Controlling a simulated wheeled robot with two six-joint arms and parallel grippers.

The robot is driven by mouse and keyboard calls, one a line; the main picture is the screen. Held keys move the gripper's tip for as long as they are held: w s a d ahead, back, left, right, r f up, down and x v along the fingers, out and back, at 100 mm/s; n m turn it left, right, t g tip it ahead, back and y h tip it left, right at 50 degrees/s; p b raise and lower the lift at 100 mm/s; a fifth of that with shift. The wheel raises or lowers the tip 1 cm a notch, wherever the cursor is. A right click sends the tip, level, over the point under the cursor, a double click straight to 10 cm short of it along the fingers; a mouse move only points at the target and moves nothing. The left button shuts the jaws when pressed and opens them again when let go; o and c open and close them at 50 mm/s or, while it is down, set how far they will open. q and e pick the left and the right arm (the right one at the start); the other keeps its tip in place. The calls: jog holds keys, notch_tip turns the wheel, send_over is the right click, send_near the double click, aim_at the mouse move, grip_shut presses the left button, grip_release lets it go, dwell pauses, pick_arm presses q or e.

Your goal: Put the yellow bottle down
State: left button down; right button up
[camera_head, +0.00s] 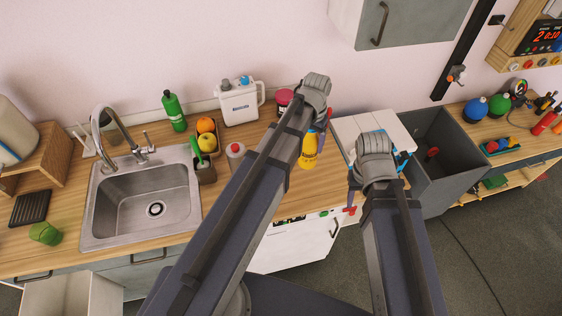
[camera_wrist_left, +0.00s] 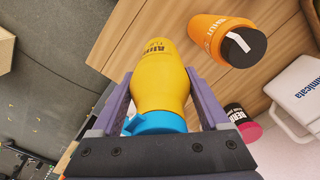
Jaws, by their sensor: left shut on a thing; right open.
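The yellow bottle (camera_head: 308,149) shows below the end of my left arm in the head view. In the left wrist view the yellow bottle (camera_wrist_left: 163,68) has dark lettering and a blue cap (camera_wrist_left: 155,122) towards the palm. My left gripper (camera_wrist_left: 160,84) is shut on its body, one finger on each side. In the head view my left gripper (camera_head: 320,122) is mostly hidden by its own wrist. I cannot tell whether the bottle touches the counter. My right gripper (camera_head: 376,162) is open, in front of a white box; its fingers are largely hidden.
An orange bottle (camera_wrist_left: 224,38) with a black cap is near the held bottle. A pink-lidded jar (camera_head: 284,98) and white canister (camera_head: 239,103) stand by the wall. The sink (camera_head: 145,200) is left. A grey bin (camera_head: 440,150) is right. Bare wooden counter (camera_head: 292,204) lies in front.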

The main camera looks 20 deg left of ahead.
aim_at(307, 161)
pick_arm(q)
jog(key=shift+s+f+b, duration=0.2)
jog(key=shift+f+b, duration=0.3)
jog(key=shift+b, duration=0.1)
notch_tip(307, 161, down, 5)
jog(key=b, duration=0.4)
jog(key=shift+w+b, duration=0.1)
jog(key=shift+b, duration=0.3)
jog(key=shift+f+b, duration=1.95)
jog(key=shift+b, duration=0.05)
jog(key=shift+f, duration=0.2)
grip_release()
jog(key=shift+r, duration=0.2)
